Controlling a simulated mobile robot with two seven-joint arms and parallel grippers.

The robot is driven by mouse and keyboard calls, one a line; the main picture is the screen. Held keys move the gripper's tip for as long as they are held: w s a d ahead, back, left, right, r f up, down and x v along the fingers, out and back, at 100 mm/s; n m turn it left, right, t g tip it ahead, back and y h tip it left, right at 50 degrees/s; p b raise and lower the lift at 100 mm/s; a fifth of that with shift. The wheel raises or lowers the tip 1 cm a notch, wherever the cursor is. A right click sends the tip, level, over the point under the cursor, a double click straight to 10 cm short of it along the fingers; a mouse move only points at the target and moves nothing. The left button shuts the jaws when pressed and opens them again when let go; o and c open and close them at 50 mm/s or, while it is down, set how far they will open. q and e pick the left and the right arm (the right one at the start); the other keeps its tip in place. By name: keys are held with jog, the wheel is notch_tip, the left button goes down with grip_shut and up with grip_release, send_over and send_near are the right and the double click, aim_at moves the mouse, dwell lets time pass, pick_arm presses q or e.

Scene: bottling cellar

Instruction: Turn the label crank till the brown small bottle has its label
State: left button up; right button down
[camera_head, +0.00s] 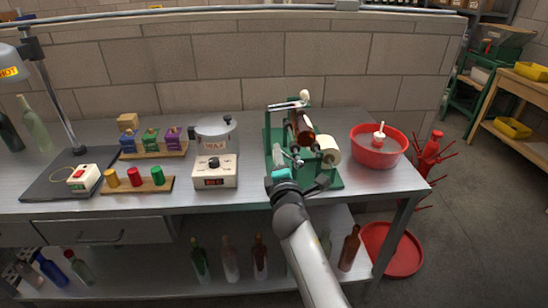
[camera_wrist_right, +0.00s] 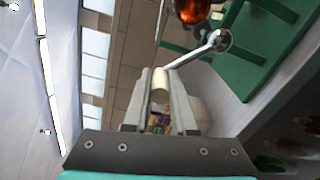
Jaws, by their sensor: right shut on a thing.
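The label machine (camera_head: 335,183) has a green base and stands at the right end of the steel table. The brown small bottle (camera_head: 303,128) lies in it, below a metal arm with a pale knob. Amber glass (camera_wrist_right: 192,8) shows at the top of the right wrist view. A white label roll (camera_head: 328,151) sits to the bottle's right; I cannot make out a label on the bottle. My right gripper (camera_head: 281,161) is at the machine's front left. In the wrist view its fingers are shut on the crank's cream handle (camera_wrist_right: 160,82); the metal crank arm (camera_wrist_right: 193,55) runs to a shiny hub. My left gripper is out of view.
A red bowl (camera_head: 377,157) stands right of the machine, near the table's end. A white box with a dial (camera_head: 214,174) and a grey pot (camera_head: 215,130) stand to its left. Several bottles are on the lower shelf. Bare tabletop lies between box and machine.

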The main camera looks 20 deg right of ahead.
jog(key=s+d+r+m+p, duration=0.2)
jog(key=d+m+p, duration=0.3)
jog(key=m, duration=0.6)
jog(key=shift+d+r+m, duration=0.3)
jog(key=shift+d+r, duration=0.2)
jog(key=shift+d, duration=0.8)
jog(key=c, duration=0.9)
grip_release()
jog(key=shift+s+d, duration=0.1)
jog(key=shift+o, duration=0.8)
jog(key=shift+f, duration=0.15)
jog(key=shift+s, duration=0.1)
jog(key=p+v, duration=0.1)
jog(key=v, duration=1.4)
